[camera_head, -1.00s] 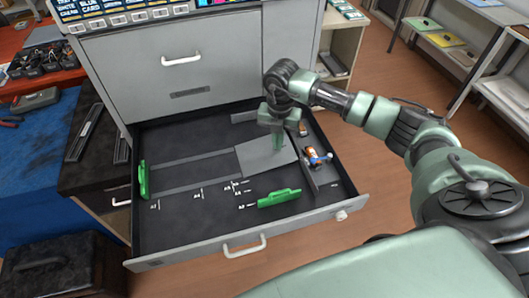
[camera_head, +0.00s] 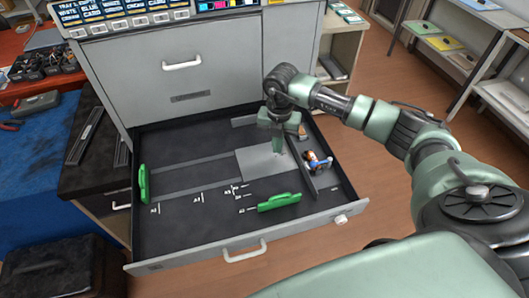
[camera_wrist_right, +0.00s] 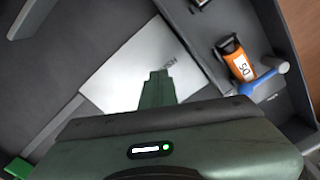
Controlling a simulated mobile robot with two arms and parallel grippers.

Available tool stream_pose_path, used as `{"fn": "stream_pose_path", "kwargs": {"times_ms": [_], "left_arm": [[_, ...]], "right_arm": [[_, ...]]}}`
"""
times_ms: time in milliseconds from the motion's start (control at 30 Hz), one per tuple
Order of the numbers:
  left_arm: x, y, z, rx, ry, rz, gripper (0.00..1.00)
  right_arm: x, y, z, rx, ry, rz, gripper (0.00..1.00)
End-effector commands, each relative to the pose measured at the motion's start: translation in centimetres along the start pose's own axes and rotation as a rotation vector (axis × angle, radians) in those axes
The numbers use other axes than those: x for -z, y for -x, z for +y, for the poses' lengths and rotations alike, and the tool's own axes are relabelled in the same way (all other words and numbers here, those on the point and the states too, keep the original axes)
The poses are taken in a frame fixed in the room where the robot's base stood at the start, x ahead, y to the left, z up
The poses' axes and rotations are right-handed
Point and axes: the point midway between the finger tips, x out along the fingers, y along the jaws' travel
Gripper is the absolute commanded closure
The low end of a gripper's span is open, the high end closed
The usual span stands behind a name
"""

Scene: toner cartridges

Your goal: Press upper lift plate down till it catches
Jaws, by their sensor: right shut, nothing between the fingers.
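The lift plate (camera_head: 255,164) is a light grey sheet on the floor of the open paper drawer (camera_head: 190,256). It also shows in the right wrist view (camera_wrist_right: 118,74), with partly hidden lettering near its edge. My right gripper (camera_head: 278,151) is shut and empty, pointing down with its fingertips at the plate's right part. In the right wrist view the shut fingers (camera_wrist_right: 156,88) overlap the plate. Contact and whether the plate lies flat cannot be told for certain. My left gripper does not show.
Green paper guides stand at the drawer's left (camera_head: 144,183) and front (camera_head: 279,202). The drawer's left floor is clear. A shelf stands far right.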

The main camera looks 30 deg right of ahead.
Motion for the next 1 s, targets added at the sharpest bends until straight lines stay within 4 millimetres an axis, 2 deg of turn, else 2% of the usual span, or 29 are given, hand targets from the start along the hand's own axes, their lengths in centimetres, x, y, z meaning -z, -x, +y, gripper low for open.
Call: {"fn": "stream_pose_path", "kwargs": {"times_ms": [33, 700, 1000], "left_arm": [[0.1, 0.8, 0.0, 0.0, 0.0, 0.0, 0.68], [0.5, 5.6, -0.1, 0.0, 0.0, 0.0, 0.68], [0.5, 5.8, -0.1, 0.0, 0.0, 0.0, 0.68]], "right_arm": [[0.0, 1.0, 0.0, -0.001, 0.0, -0.001, 1.0], [-0.1, 7.7, 0.0, -0.001, 0.0, -0.001, 1.0], [0.0, 8.1, 0.0, 0.0, 0.0, 0.0, 1.0]]}}
